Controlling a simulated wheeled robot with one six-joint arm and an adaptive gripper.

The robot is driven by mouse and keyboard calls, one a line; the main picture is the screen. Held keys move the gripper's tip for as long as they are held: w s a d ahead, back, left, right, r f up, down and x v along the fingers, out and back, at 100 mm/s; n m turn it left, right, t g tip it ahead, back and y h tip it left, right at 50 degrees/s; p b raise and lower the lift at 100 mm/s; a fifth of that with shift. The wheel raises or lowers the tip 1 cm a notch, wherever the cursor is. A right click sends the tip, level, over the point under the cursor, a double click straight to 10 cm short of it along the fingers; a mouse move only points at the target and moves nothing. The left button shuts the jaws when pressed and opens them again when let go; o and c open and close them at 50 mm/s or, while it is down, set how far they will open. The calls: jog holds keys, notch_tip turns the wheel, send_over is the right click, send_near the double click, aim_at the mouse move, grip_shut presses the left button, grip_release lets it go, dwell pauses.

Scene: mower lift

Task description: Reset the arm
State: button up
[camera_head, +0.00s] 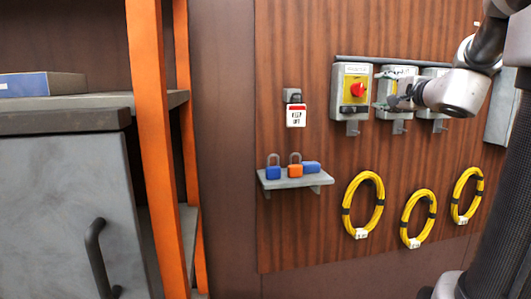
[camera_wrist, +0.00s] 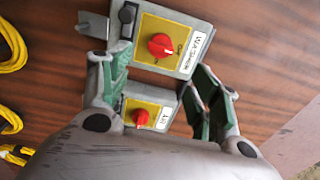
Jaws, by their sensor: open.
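My gripper (camera_head: 390,90) is at the right of the head view, in front of the second switch box (camera_head: 397,73) on the wall panel. In the wrist view my gripper (camera_wrist: 160,82) is open, with green-padded fingers spread apart and nothing between them in grasp. Whether the fingers touch a box cannot be told.
Another switch box (camera_head: 352,88) with a red knob is left of the gripper. A small shelf (camera_head: 290,183) below holds blue and orange padlocks (camera_head: 295,170). A KEEP OFF tag (camera_head: 296,116) hangs above. Yellow cable coils (camera_head: 347,205) hang below the boxes. An orange post (camera_head: 150,130) and grey cabinet (camera_head: 60,200) stand left.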

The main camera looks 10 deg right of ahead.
jog(key=s+a+f+n+g+y, duration=0.25)
jog(key=s+f+g, duration=0.3)
jog(key=f, duration=0.65)
jog(key=s+a+f+n+g+h, duration=0.1)
jog(key=s+a+f+n+g, duration=0.1)
jog(key=s+n, duration=0.3)
jog(key=s+a+f+n+g+h, duration=0.1)
jog(key=s+a+f+n+g, duration=0.2)
jog(key=s, duration=0.7)
jog(key=s+a+f+n+g+h, duration=0.1)
jog(key=s+a+f+n+g, duration=0.2)
jog(key=s+f+n, duration=0.2)
jog(key=s+n, duration=0.2)
jog(key=s, duration=0.1)
jog(key=shift+f, duration=0.4)
